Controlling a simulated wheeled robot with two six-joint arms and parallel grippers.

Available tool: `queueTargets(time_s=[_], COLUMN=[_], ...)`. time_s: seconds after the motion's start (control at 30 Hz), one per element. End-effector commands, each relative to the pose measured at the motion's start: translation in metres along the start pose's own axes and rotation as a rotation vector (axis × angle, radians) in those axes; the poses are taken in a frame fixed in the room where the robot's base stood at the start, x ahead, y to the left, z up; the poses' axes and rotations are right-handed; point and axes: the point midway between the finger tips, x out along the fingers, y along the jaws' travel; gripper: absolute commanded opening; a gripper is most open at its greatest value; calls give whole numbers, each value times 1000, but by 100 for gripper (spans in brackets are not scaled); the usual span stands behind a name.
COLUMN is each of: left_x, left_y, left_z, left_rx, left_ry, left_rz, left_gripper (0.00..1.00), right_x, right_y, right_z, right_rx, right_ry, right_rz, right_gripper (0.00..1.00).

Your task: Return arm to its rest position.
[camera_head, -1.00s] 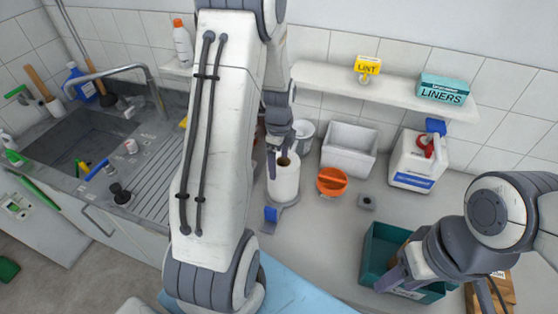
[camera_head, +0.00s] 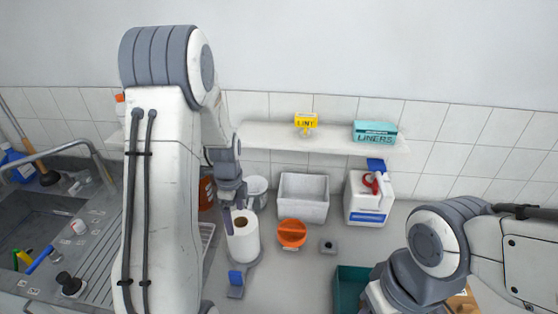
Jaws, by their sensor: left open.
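My left arm comes down through the left of the view, and its gripper (camera_head: 231,207) points down at the white paper roll (camera_head: 243,242). It is open; its fingers overlap the roll's upper left edge in the picture, and I cannot tell whether they touch it. My right arm is bent at the lower right, over the teal bin (camera_head: 348,285). Its fingers are cut off by the lower edge of the picture.
The sink (camera_head: 40,215) is at left.

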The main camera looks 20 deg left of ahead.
Motion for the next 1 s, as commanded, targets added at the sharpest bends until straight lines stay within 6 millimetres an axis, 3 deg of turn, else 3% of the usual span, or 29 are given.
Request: queueTargets(time_s=[0.17,0.27,0.37,0.5,0.63,0.8,0.9,1.0], left_x=[0,-6,-16,-28,-31,-27,-25,-25], left_y=[1,8,30,88,154,225,249,260], left_z=[-7,-40,-93,-163,-204,-220,-220,-219], left_rx=[-5,-50,-140,-306,-460,-624,-684,-720], left_ry=[0,4,15,40,62,77,79,77], left_rz=[-2,-9,-19,-18,-2,28,41,48], left_gripper=[100,100,100,100,100,100,100,100], right_x=[3,16,34,61,84,104,110,111], right_y=[0,1,2,4,6,8,8,8], right_z=[0,1,2,3,5,6,6,6], right_rx=[-11,-10,-8,-5,-3,-1,0,0], right_ry=[0,0,0,0,0,0,0,0], right_rz=[0,0,0,0,0,0,0,0], right_gripper=[50,50,50,50,50,50,50,50])
